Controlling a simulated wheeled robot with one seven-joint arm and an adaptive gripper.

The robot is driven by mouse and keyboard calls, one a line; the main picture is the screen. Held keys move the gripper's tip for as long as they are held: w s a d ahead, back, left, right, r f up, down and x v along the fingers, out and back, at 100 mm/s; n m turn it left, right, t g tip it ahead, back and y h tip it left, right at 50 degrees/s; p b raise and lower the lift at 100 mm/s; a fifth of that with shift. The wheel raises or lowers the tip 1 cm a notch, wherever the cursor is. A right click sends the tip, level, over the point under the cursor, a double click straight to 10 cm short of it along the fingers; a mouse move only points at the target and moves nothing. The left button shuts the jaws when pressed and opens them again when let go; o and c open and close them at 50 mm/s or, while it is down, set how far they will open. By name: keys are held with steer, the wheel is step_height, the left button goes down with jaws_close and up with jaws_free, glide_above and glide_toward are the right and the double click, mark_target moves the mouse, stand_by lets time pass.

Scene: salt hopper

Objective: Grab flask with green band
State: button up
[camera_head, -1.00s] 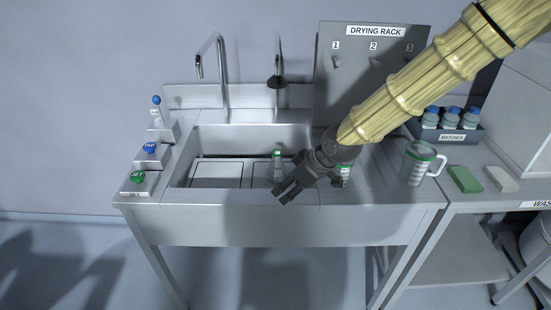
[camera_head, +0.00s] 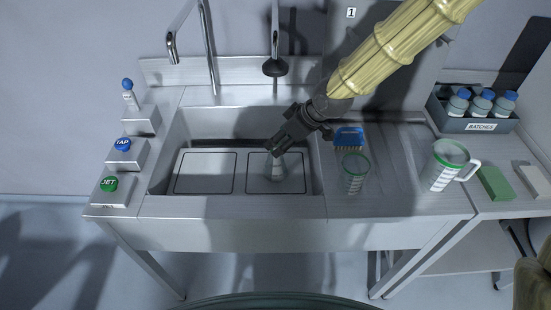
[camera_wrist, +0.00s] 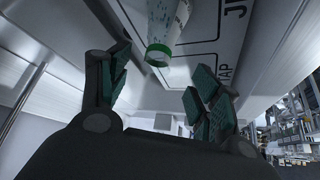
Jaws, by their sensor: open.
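The flask with the green band (camera_wrist: 158,52) shows in the wrist view as a clear glass vessel with white marks and a green band at its near end. In the head view the flask (camera_head: 281,172) stands in the sink, on the right-hand plate, its upper part hidden behind my gripper (camera_head: 276,146). My gripper is over the sink, just above the flask. In the wrist view my gripper (camera_wrist: 160,82) is open, its two fingers spread wide. The flask is ahead of the fingertips, roughly between them in the picture, and no contact shows.
A green-rimmed beaker (camera_head: 354,180) and a blue brush (camera_head: 349,138) are on the drainboard. A green-rimmed jug (camera_head: 444,168) stands further right, near the batches box (camera_head: 478,126). The sink wall (camera_head: 318,165) and a tap (camera_head: 208,60) stand around the sink.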

steer(key=shift+s+a+f, duration=0.15)
steer(key=shift+a+f, duration=0.05)
steer(key=shift+a, duration=0.05)
steer(key=w+f, duration=0.2)
steer(key=shift+w+a+f, duration=0.25)
steer(key=shift+a+f, duration=0.1)
steer(key=shift+s+a+f+p, duration=0.35)
steer(key=shift+a+p, duration=0.1)
steer(key=shift+p, duration=0.25)
steer(key=x, duration=0.3)
steer(key=shift+w+f+p, duration=0.15)
steer(key=shift+w+p, duration=0.2)
steer(key=shift+s+a+f, duration=0.1)
steer(key=shift+s, duration=0.05)
steer(key=shift+f, duration=0.1)
jaws_close()
